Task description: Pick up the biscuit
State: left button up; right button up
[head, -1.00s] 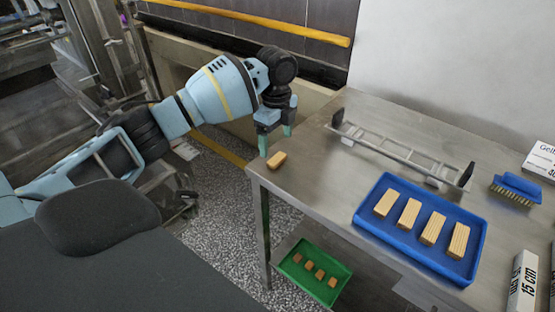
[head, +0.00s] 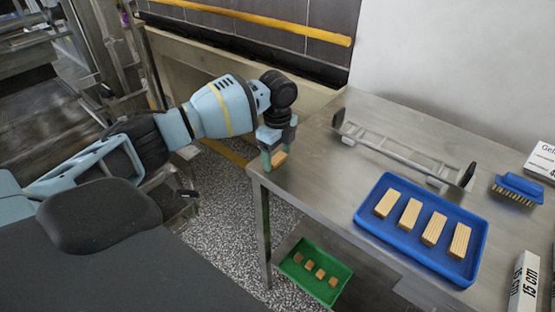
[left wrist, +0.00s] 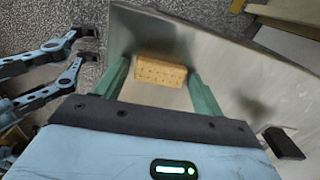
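The biscuit (head: 280,158) is a small tan block lying on the steel table near its left corner. It also shows in the left wrist view (left wrist: 160,72), with small holes in its face. My left gripper (head: 277,155) is down at the biscuit, its green fingers pointing down. In the left wrist view the fingers (left wrist: 160,80) are spread, one at each end of the biscuit. Only narrow gaps show there, and I cannot tell whether either finger touches it. In the head view a finger hides part of the biscuit. My right gripper is not in view.
A blue tray (head: 372,221) with several wafer bars is at the right of the table (head: 320,200). A metal rack (head: 400,152), a blue brush (head: 517,188) and a white marked block (head: 524,282) are also there. A green tray (head: 318,289) with small pieces sits below.

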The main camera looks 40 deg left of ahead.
aim_at(275, 158)
pick_arm(q)
jog(key=c, duration=0.5)
jog(key=shift+r, duration=0.1)
jog(key=shift+r, duration=0.45)
jog(key=r, duration=0.2)
jog(key=shift+s+a+r, duration=0.2)
jog(key=shift+s+r, duration=0.1)
jog(key=s+a, duration=0.2)
jog(key=s, duration=0.2)
jog(key=s+a+r, duration=0.1)
jog(key=s+a, duration=0.1)
jog(key=s, duration=0.3)
jog(key=s+a, duration=0.2)
jog(key=s, duration=0.2)
jog(key=shift+s+a+r+p, duration=0.2)
jog(key=shift+s+a+p, duration=0.1)
jog(key=shift+a+p, duration=0.1)
